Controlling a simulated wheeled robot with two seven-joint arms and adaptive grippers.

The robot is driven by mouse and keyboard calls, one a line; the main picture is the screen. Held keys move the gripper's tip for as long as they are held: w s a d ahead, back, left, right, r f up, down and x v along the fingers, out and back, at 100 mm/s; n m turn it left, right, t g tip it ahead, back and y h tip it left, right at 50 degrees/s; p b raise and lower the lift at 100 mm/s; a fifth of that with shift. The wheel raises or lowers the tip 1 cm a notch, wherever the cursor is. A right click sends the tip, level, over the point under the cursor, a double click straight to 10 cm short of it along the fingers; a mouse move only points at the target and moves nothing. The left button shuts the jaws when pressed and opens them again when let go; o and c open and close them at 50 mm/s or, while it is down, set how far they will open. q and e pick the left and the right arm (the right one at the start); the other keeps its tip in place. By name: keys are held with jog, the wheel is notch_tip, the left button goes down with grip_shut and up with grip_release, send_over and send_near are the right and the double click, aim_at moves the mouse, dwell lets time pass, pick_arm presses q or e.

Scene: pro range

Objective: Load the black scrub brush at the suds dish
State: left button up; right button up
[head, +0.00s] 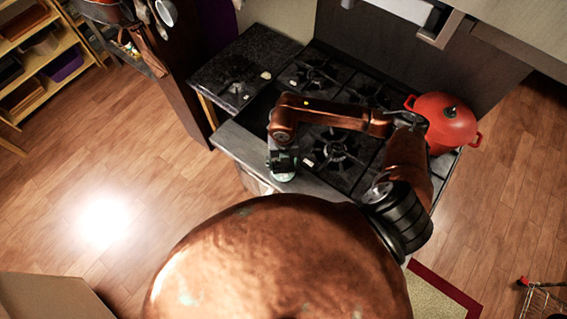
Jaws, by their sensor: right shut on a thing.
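My right gripper (283,158) points down over the front part of the grey counter, left of the stove burners. It is shut on a small dark thing, seemingly the black scrub brush, which the gripper and wrist mostly hide. A pale greenish rim (283,177) shows right under the fingers. It may be the suds dish, but it is too small and covered to be sure. I cannot tell whether the held thing touches it. My left gripper is not in view.
A black gas stove (335,148) with several burners lies under my right forearm. A red lidded pot (444,122) stands at its right. A dark speckled counter (245,68) with a small pale thing (265,75) lies behind left. Wooden shelves (38,58) stand far left. Floor at left is clear.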

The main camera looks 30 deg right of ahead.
jog(key=shift+s+f+b, duration=0.1)
jog(key=shift+f+b, duration=0.5)
dwell(1.9)
jog(key=shift+r, duration=0.1)
jog(key=shift+r+p, duration=2.05)
jog(key=shift+r, duration=1.5)
jog(key=shift+f, duration=0.1)
